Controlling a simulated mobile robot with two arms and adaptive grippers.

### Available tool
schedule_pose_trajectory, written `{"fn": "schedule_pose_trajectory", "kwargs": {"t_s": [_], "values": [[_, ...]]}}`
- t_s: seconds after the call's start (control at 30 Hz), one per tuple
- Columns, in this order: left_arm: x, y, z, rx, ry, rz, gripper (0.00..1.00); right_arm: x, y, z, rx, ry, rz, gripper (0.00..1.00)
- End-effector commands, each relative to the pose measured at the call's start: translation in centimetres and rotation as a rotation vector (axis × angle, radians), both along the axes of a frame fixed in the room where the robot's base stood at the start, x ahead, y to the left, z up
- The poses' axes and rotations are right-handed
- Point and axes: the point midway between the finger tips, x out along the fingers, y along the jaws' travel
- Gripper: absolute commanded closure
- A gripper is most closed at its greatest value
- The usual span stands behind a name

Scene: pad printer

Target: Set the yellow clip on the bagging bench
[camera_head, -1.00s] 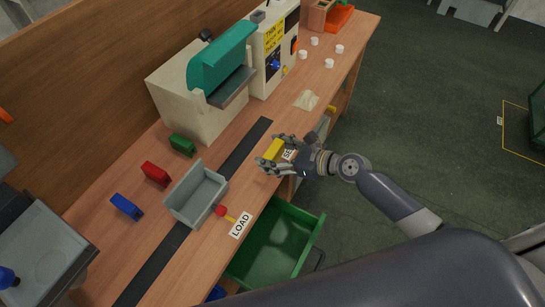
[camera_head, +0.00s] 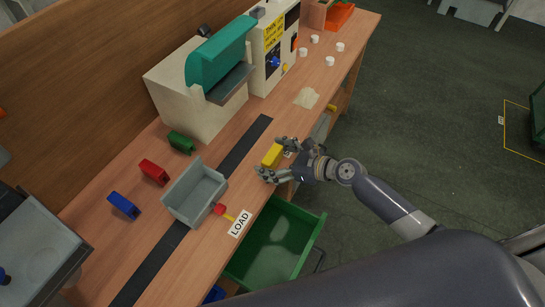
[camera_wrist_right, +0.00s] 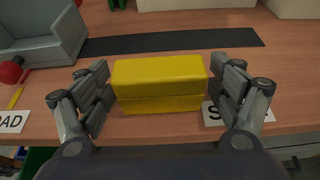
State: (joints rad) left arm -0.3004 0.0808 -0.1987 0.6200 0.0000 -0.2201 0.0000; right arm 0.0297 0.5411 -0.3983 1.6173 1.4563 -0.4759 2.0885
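The yellow clip (camera_head: 272,155) is a block near the front edge of the wooden bench (camera_head: 330,75). It seems to rest on the bench top, beside a partly covered white label (camera_wrist_right: 212,115) starting with S. My right gripper (camera_head: 276,161) is open, its fingers on either side of the clip. In the right wrist view the clip (camera_wrist_right: 160,85) sits between the fingertips, with a narrow gap at each end. My left gripper is not in view.
A grey bin (camera_head: 195,195), red (camera_head: 153,172), blue (camera_head: 124,206) and green (camera_head: 181,143) clips lie left. A cream machine with a teal hood (camera_head: 218,55) stands behind. A green crate (camera_head: 285,240) is below the front edge. A clear bag (camera_head: 306,98) lies right of the clip.

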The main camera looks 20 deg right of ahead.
Motion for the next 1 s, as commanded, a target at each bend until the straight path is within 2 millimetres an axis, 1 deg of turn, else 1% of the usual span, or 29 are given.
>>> {"fn": "schedule_pose_trajectory", "kwargs": {"t_s": [0.2,0.33,0.47,0.6,0.8,1.0], "values": [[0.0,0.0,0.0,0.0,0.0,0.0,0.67,0.0,0.0,0.0,0.0,0.0,0.0,0.14],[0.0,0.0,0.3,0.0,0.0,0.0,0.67,-0.1,-0.2,0.5,-0.001,0.0,0.0,0.14],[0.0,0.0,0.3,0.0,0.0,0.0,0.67,-1.5,-1.5,1.0,-0.003,0.001,-0.001,0.14],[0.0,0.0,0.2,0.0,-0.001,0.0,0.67,-3.4,-3.4,2.1,-0.004,0.001,0.0,0.14],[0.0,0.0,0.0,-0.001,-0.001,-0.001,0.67,-6.0,-5.8,3.6,-0.002,0.002,0.001,0.14],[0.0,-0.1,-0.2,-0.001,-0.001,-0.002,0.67,-7.4,-7.3,4.5,-0.001,0.001,0.0,0.14]]}}
